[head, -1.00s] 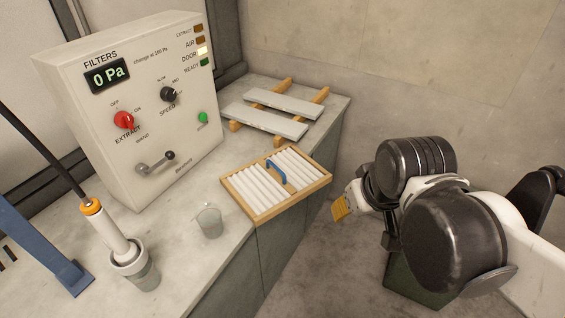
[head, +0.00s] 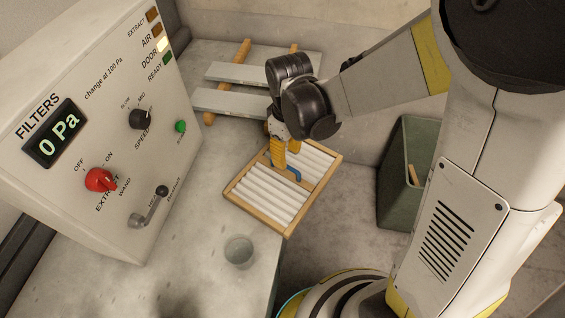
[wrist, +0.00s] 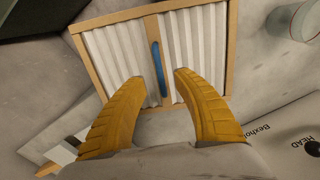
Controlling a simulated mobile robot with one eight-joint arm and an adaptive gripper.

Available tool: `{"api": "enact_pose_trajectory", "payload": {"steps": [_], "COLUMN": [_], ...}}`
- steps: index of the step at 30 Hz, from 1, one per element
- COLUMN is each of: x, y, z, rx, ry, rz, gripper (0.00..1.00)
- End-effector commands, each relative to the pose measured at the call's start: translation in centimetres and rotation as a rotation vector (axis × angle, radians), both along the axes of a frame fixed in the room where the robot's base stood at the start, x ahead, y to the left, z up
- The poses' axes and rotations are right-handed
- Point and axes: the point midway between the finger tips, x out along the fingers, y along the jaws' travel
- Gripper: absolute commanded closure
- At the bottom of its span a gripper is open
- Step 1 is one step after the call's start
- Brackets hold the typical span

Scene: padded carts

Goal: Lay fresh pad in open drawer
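The pad (head: 262,205) is a wooden-framed panel of white pleats with a blue handle (head: 294,174) on its middle bar. It lies flat on the worktop near the edge. My gripper (head: 279,158) is over it by the handle, its yellow fingers pointing down. In the wrist view the pad (wrist: 106,52) fills the upper middle. There my gripper (wrist: 158,78) is open, one finger on each side of the line of the handle (wrist: 158,68). I cannot tell how far the fingertips are above the pad. I see no open drawer.
A control box (head: 75,185) stands on the left, its display at 0 Pa. A clear cup (head: 239,251) is in front of the pad. Grey slats on wooden rails (head: 208,118) lie behind it. A green bin (head: 402,200) stands on the floor to the right.

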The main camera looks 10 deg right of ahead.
Motion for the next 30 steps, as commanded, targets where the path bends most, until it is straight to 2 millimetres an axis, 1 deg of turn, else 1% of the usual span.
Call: {"api": "enact_pose_trajectory", "payload": {"steps": [1,5,8,12,14,16,21,22,23,24,25,30], "x": [0.0,0.0,0.2,0.3,0.3,0.3,0.3,0.3,0.3,0.3,0.3,0.3], "y": [0.0,0.0,0.1,0.2,0.2,0.2,0.2,0.2,0.2,0.2,0.2,0.2], "z": [-0.5,-1.2,-2.5,-4.9,-5.6,-5.9,-5.7,-5.7,-5.7,-5.7,-5.7,-5.7], "rx": [0.0,0.001,0.001,0.0,0.0,0.0,0.0,0.0,0.0,0.0,0.0,0.0], "ry": [0.0,-0.001,-0.001,-0.001,-0.001,-0.001,-0.001,-0.001,-0.001,-0.001,-0.001,-0.001], "rz": [0.0,-0.001,-0.001,-0.001,-0.001,-0.001,-0.001,-0.002,-0.002,-0.002,-0.002,-0.002], "gripper": [0.64,0.64,0.64,0.64,0.64,0.64,0.64,0.68,0.78,0.9,0.99,1.0]}}
